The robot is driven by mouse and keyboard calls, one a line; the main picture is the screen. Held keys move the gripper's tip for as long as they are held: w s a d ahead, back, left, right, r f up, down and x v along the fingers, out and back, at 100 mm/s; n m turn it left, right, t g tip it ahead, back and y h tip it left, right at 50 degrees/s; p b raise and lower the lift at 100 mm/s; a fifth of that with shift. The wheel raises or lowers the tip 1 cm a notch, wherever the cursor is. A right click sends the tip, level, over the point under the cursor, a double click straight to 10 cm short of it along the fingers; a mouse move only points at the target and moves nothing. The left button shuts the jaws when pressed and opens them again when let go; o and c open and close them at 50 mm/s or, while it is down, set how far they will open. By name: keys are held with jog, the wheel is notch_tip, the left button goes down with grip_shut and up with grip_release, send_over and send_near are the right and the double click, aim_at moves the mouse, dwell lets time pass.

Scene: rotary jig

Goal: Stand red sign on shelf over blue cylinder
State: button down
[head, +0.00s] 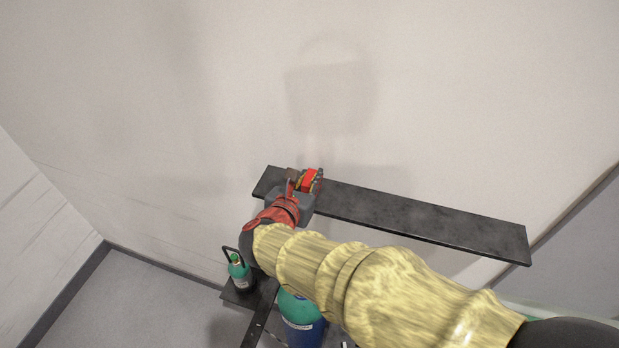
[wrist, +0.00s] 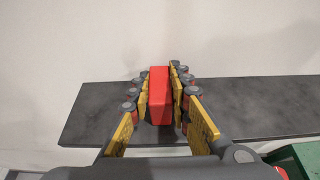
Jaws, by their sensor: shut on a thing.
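The red sign (wrist: 159,97) is between the fingers of my gripper (wrist: 158,92), seen edge-on as a narrow red block in the wrist view. In the head view a red patch of the sign (head: 309,180) shows at the tip of my gripper (head: 306,183). My gripper is shut on it, at the left part of the dark shelf (head: 420,216). I cannot tell whether the sign touches the shelf. A blue cylinder with a green top (head: 302,325) stands below the shelf, partly hidden by my arm.
A small green bottle with a black handle (head: 239,272) stands on a dark base at lower left. The shelf (wrist: 255,95) is bare right of my gripper. A plain wall lies behind it. A green object (wrist: 302,158) is at the wrist view's lower right.

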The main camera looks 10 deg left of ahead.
jog(key=shift+f, duration=0.15)
jog(key=c, duration=1.7)
grip_release()
jog(key=shift+o, duration=0.2)
jog(key=shift+r, duration=0.25)
jog(key=d+b+v, duration=0.1)
jog(key=b+v, duration=0.1)
jog(key=v, duration=1)
jog(key=shift+a, duration=0.4)
